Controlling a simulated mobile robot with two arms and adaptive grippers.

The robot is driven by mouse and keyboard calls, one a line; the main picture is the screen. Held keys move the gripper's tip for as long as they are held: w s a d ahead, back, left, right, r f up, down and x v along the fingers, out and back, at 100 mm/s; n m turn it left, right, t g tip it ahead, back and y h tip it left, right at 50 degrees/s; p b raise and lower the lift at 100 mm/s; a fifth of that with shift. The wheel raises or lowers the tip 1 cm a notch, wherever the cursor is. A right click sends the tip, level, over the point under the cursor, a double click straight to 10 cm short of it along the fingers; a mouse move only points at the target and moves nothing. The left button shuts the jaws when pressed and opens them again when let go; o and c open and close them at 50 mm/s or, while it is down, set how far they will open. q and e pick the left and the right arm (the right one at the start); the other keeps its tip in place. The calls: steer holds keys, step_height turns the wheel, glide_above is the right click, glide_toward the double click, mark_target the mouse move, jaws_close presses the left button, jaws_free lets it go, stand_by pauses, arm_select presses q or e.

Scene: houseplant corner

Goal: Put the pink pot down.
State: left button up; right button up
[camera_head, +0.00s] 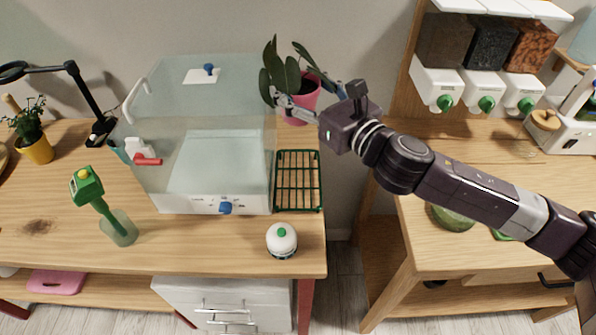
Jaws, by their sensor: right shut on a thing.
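The pink pot (307,94) holds a plant with long dark green leaves (281,72). It shows upright at the back right corner of the left wooden table (55,225), behind the green wire rack (298,181). My right gripper (300,104) reaches in from the right and is shut on the pink pot. The fingers and part of the wrist cover some of the pot. I cannot tell whether its base touches the table. My left gripper is not in view.
A clear-walled box (215,160) stands close left of the rack. A white round bottle (281,239) stands near the front edge, and a green tool in a glass (119,230) at left. A gap separates this table from the right wooden bench (480,165).

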steer(key=shift+f+b, duration=1.7)
steer(key=shift+f, duration=8.05)
steer(key=shift+f, duration=0.1)
steer(key=o, duration=1.1)
steer(key=shift+o, duration=0.2)
steer(key=b+v, duration=0.2)
steer(key=v, duration=1)
steer(key=shift+b, duration=0.3)
